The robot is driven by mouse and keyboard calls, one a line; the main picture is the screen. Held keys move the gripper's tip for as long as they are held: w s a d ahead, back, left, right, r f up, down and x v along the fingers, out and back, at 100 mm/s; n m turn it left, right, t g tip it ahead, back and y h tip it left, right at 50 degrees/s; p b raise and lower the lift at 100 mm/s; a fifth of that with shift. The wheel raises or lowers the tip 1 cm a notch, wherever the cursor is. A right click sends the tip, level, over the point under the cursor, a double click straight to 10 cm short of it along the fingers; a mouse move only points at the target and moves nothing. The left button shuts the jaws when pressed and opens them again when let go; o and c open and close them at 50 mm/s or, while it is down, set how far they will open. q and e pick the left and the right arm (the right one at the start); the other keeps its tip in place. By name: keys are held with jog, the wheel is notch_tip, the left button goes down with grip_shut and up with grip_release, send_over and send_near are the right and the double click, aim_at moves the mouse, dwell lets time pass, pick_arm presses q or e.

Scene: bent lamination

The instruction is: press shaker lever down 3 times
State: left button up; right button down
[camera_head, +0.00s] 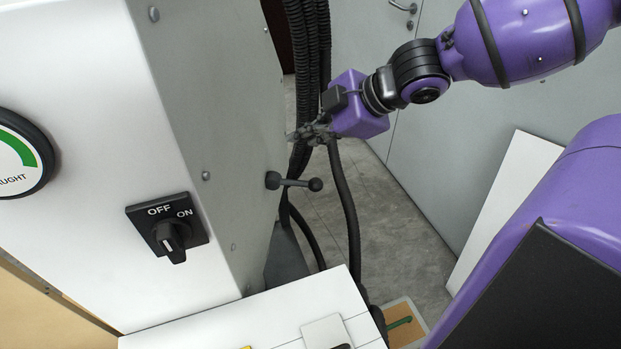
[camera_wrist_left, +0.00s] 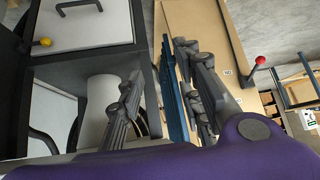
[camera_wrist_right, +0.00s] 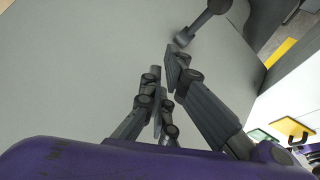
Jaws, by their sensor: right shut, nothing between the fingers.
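The shaker lever (camera_head: 297,183) is a short dark rod with a ball knob, sticking out to the right from the grey side panel (camera_head: 215,120) of the machine. It also shows at the top of the right wrist view (camera_wrist_right: 203,20). My right gripper (camera_head: 300,133) is above the lever in the head view, close to the panel, shut and empty. In the right wrist view its fingertips (camera_wrist_right: 163,75) are apart from the lever. My left gripper shows only in the left wrist view (camera_wrist_left: 158,62), with its fingers spread and nothing held.
The machine's front has an OFF/ON rotary switch (camera_head: 168,228) and a round gauge (camera_head: 18,155). Black hoses (camera_head: 345,205) hang behind the lever. A white-topped unit (camera_head: 275,310) stands below. The left wrist view shows a red-knobbed lever (camera_wrist_left: 255,70) and a yellow-knobbed handle (camera_wrist_left: 42,43).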

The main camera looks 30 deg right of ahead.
pick_arm(q)
jog(key=shift+s+d+f, duration=0.1)
jog(key=shift+s, duration=0.25)
pick_arm(e)
jog(key=shift+f, duration=0.1)
jog(key=b, duration=0.1)
send_over(295, 183)
jog(key=s+d, duration=0.2)
jog(key=s, duration=0.1)
notch_tip(295, 183, down, 7)
pick_arm(q)
jog(key=shift+w+f, duration=0.1)
jog(key=shift+f, duration=0.55)
pick_arm(e)
jog(key=shift+f, duration=0.8)
pick_arm(q)
jog(key=shift+s+f, duration=0.15)
jog(key=shift+s, duration=0.15)
jog(key=shift+s+f, duration=0.1)
jog(key=shift+s, duration=0.2)
jog(key=shift+w, duration=0.45)
pick_arm(e)
jog(key=shift+f, duration=0.1)
